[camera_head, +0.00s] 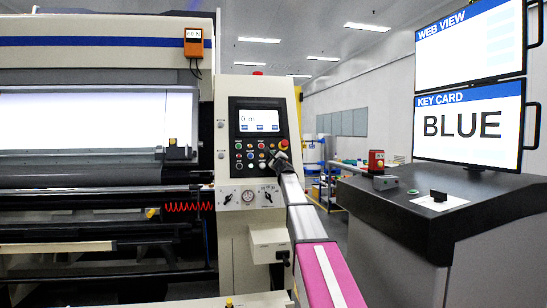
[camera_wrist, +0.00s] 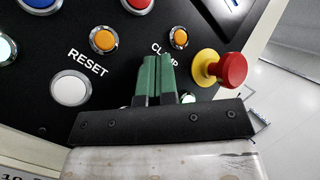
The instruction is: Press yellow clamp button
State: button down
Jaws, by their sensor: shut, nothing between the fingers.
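The control panel (camera_head: 258,134) with several coloured buttons is on the machine's column in the head view. My gripper (camera_head: 279,154) is at its lower right part. In the wrist view, my green fingers (camera_wrist: 158,60) are shut and empty in front of the black panel, partly covering the "CLAMP" label (camera_wrist: 160,49). A lit orange-yellow button (camera_wrist: 179,38) is just above that label, a little above and right of the fingertips. Another orange-yellow button (camera_wrist: 103,40) is above "RESET". The fingers hide the panel area below "CLAMP". I cannot tell whether the fingertips touch the panel.
A red mushroom knob (camera_wrist: 231,69) on a yellow collar sticks out close right of my fingers. A white button (camera_wrist: 70,88) is at the left. A monitor (camera_head: 467,126) reads "KEY CARD BLUE" above a dark console (camera_head: 399,199) on the right.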

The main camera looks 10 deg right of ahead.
jog(key=shift+s, duration=0.1)
dwell(0.3)
jog(key=shift+s+r, duration=0.15)
jog(key=shift+s, duration=0.15)
jog(key=shift+s+r, duration=0.4)
jog(key=shift+s, duration=0.5)
jog(key=shift+s+r, duration=0.35)
jog(key=shift+s, duration=0.6)
jog(key=shift+s+r, duration=0.4)
jog(key=shift+s, duration=0.5)
